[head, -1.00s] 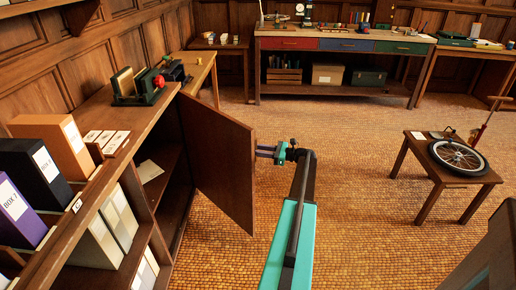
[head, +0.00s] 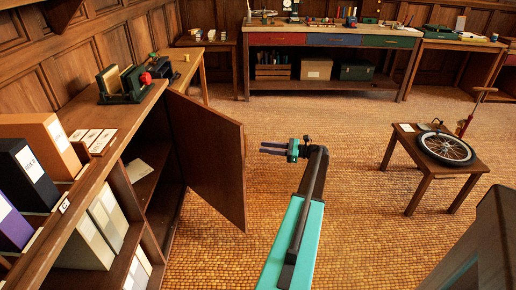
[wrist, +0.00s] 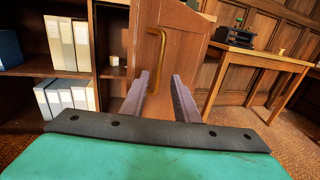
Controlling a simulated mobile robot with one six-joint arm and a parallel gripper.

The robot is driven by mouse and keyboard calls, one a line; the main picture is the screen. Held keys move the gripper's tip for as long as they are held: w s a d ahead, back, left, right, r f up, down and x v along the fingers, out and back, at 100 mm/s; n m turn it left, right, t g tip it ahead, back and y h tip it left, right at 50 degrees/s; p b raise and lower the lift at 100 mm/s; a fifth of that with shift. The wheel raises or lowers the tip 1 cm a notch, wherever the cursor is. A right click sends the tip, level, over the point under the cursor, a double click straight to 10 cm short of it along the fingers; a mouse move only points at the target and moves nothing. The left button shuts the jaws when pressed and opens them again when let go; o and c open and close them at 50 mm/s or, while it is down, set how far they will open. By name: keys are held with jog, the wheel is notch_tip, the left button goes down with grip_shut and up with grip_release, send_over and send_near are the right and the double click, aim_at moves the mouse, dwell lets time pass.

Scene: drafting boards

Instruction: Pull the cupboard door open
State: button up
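The brown wooden cupboard door (head: 212,160) stands swung out from the cupboard (head: 150,150), with its dark interior showing to the left. In the wrist view the door (wrist: 178,28) faces me and bears a curved brass handle (wrist: 157,46) near its left edge. My gripper (head: 262,149) is to the right of the door in the head view, apart from it. In the wrist view my gripper (wrist: 160,85) has its two fingers spread with nothing between them. The handle lies beyond the fingertips. The handle is hidden in the head view.
Binders (head: 50,150) and a green-and-red device (head: 125,82) sit on the cupboard top. A small table (head: 405,140) with a wheel (head: 446,148) stands at the right. A long workbench (head: 330,40) is at the back. The floor between is clear.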

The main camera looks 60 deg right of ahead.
jog(key=shift+v, duration=1.8)
